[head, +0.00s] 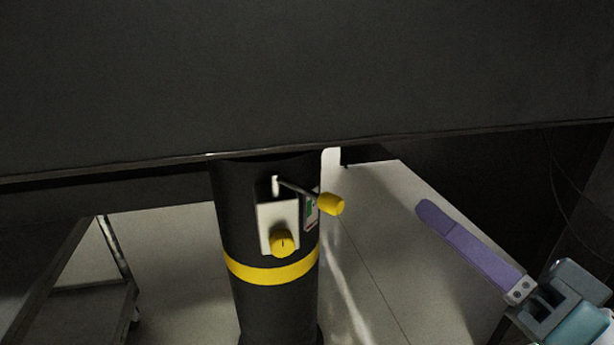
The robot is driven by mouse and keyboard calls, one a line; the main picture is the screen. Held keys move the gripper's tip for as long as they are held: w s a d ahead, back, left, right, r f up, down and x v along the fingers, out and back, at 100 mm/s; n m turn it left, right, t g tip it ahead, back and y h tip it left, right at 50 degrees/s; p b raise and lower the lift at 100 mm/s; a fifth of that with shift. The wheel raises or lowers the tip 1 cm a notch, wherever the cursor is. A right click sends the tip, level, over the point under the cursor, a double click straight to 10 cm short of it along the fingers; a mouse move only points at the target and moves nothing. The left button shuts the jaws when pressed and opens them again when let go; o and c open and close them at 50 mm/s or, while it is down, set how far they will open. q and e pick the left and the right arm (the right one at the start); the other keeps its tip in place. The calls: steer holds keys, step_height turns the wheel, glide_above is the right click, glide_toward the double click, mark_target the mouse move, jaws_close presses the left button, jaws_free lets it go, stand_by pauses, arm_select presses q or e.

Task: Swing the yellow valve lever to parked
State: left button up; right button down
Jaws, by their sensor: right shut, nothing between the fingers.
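The yellow valve lever (332,204) is on a black column in the middle of the head view. Its thin dark rod runs from a pivot at the top of a pale plate (267,219) to the right and slightly down, ending in a yellow grip. A small label with green and red marks (311,211) shows just below the rod. My right gripper (426,211) has purple fingers and is shut and empty. It is right of the lever, apart from it in the picture, pointing up and left. My left gripper is not in view.
A yellow knob (283,243) sits low on the pale plate. The black column (275,307) has a yellow band below the plate. A large dark overhang (300,75) fills the top. A dark shelf frame (85,290) stands at left. Pale floor is clear between column and gripper.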

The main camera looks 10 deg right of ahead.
steer(key=w+a+b, duration=0.5)
steer(key=w+b, duration=0.1)
steer(key=w, duration=0.1)
steer(key=shift+w+a+f, duration=0.15)
steer(key=shift+a+f, duration=0.1)
steer(key=shift+a, duration=0.15)
steer(key=shift+d, duration=0.1)
stand_by(0.3)
